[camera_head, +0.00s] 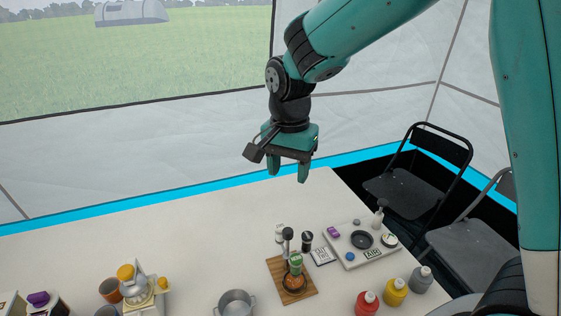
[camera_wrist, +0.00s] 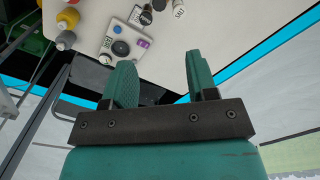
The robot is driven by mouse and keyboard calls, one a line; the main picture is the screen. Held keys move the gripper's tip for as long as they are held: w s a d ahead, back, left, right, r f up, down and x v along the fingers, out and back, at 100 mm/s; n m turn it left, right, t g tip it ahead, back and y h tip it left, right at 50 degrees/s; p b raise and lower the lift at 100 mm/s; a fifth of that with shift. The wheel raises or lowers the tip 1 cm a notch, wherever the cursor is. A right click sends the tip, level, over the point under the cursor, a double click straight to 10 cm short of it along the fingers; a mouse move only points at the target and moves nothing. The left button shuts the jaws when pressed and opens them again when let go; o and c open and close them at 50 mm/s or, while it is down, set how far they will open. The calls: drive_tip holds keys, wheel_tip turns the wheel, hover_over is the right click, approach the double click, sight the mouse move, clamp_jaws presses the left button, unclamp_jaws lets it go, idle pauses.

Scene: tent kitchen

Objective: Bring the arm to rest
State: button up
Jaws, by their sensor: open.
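My gripper (camera_head: 288,172) hangs from my teal arm above the far right part of the white table (camera_head: 190,240) in the head view. Its two teal fingers point down and stand apart, with nothing between them. In the wrist view my gripper (camera_wrist: 160,80) shows the same open, empty fingers, with the table edge and floor beyond them. It touches nothing that I can see.
A grey tray (camera_head: 347,262) with a dark round dish, a wooden board (camera_head: 309,290), a metal pot (camera_head: 235,303) and several bottles (camera_head: 395,291) stand on the table. Two folding chairs (camera_head: 408,190) stand at right. The tent wall (camera_head: 160,150) is behind. The table's far middle is clear.

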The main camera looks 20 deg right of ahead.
drive_tip(key=s+a+r+n+y, duration=0.2)
drive_tip(key=s+r+n, duration=0.1)
drive_tip(key=s+n, duration=0.5)
drive_tip(key=s+a+r+n+y, duration=0.2)
drive_tip(key=s+n, duration=0.6)
drive_tip(key=s, duration=0.6)
drive_tip(key=shift+a+r, duration=0.2)
drive_tip(key=shift+r, duration=0.25)
